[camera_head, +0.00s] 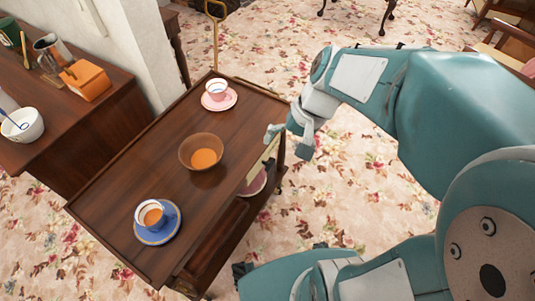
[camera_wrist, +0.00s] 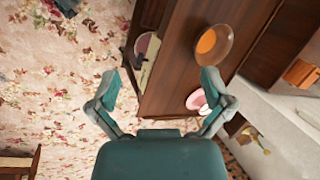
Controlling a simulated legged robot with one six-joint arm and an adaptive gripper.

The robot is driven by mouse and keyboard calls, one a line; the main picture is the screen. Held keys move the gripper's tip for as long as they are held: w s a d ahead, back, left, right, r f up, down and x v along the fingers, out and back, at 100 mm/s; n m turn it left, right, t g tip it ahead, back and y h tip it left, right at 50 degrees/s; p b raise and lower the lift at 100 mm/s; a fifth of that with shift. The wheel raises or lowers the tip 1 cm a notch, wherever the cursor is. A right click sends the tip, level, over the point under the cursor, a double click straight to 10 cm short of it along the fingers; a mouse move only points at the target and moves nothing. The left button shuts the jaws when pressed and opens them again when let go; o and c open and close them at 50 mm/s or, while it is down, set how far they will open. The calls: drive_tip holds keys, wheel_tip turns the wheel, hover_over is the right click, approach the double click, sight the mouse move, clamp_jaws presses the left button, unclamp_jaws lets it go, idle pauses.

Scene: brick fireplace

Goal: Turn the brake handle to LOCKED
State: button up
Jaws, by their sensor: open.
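The wooden trolley (camera_head: 165,150) stands in the middle of the head view, with a cream plate (camera_head: 262,162) on its right long side near the far end. The plate also shows in the wrist view (camera_wrist: 149,62), between my fingers and nearer the left one. A small dark piece appears beside it; I cannot clearly make out the brake handle, its setting or any lettering. My gripper (camera_head: 283,140) is open beside the plate, at the trolley's right side. In the wrist view my gripper (camera_wrist: 160,76) has its fingers wide apart with nothing between the tips.
On the trolley stand a pink cup and saucer (camera_head: 218,97), a brown bowl (camera_head: 190,153) of orange liquid and a blue cup and saucer (camera_head: 168,229). A pink plate (camera_head: 254,183) lies on its lower shelf. A wooden cabinet (camera_head: 98,115) stands left.

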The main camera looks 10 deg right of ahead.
drive_tip(key=w+d+f+m+y, duration=0.1)
drive_tip(key=w+f+m+y, duration=0.45)
drive_tip(key=f, duration=0.25)
drive_tip(key=w+d+f+m+y, duration=0.1)
drive_tip(key=w+f+m+y, duration=0.4)
drive_tip(key=f, duration=0.4)
drive_tip(key=m+t+h, duration=0.2)
drive_tip(key=m+t, duration=1)
drive_tip(key=m, duration=0.1)
approach(270, 165)
drive_tip(key=shift+n, duration=0.25)
drive_tip(key=x, duration=1)
drive_tip(key=shift+f, duration=0.35)
drive_tip(key=c, duration=1)
